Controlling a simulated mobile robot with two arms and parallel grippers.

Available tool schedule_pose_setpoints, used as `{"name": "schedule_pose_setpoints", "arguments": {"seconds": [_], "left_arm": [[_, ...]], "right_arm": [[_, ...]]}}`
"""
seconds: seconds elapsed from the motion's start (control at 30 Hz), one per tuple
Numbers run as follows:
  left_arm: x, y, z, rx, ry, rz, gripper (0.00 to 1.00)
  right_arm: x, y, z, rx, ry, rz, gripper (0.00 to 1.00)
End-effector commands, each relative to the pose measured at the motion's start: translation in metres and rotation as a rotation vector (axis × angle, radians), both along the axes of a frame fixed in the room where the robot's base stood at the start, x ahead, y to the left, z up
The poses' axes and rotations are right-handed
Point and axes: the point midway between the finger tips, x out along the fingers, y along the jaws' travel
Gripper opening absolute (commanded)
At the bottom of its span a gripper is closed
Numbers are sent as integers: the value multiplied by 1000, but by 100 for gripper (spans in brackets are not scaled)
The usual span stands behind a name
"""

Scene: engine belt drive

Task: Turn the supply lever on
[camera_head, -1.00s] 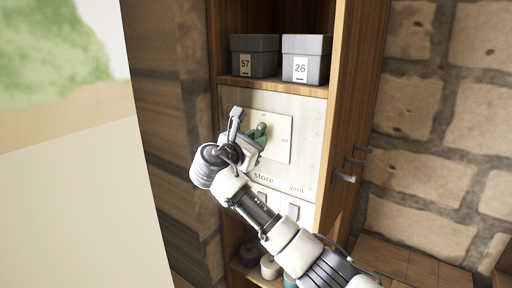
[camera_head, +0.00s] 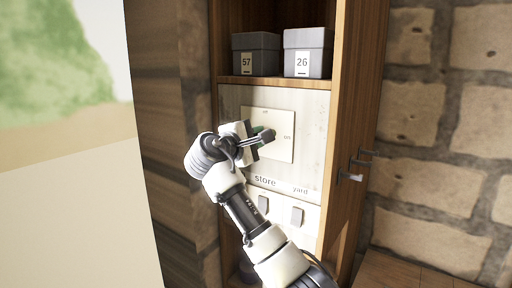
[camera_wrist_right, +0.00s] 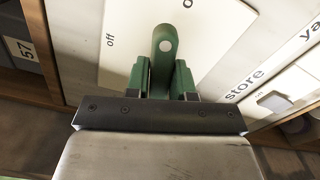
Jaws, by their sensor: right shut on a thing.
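The green supply lever (camera_head: 270,133) sits on a cream plate (camera_head: 279,153) with "off" marked at the top and "on" at the right. My left gripper is not in view.
Below the plate are two light switches, "store" (camera_head: 263,204) and "yard" (camera_head: 297,215). Grey boxes "57" (camera_head: 256,43) and "26" (camera_head: 319,68) stand on the shelf above. The cabinet's wooden side (camera_head: 351,110) and metal handles (camera_head: 350,177) are to the right.

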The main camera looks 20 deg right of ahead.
Motion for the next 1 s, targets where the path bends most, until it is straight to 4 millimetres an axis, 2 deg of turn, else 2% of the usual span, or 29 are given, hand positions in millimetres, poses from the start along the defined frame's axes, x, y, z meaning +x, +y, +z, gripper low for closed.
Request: {"name": "schedule_pose_setpoints", "arguments": {"seconds": [0.1,0.4,1.0], "left_arm": [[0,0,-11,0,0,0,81],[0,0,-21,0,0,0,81],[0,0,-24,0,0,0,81]], "right_arm": [[0,1,-4,57,-67,0,0],[0,0,-1,154,-194,0,0],[0,0,0,193,-240,-1,0]]}}
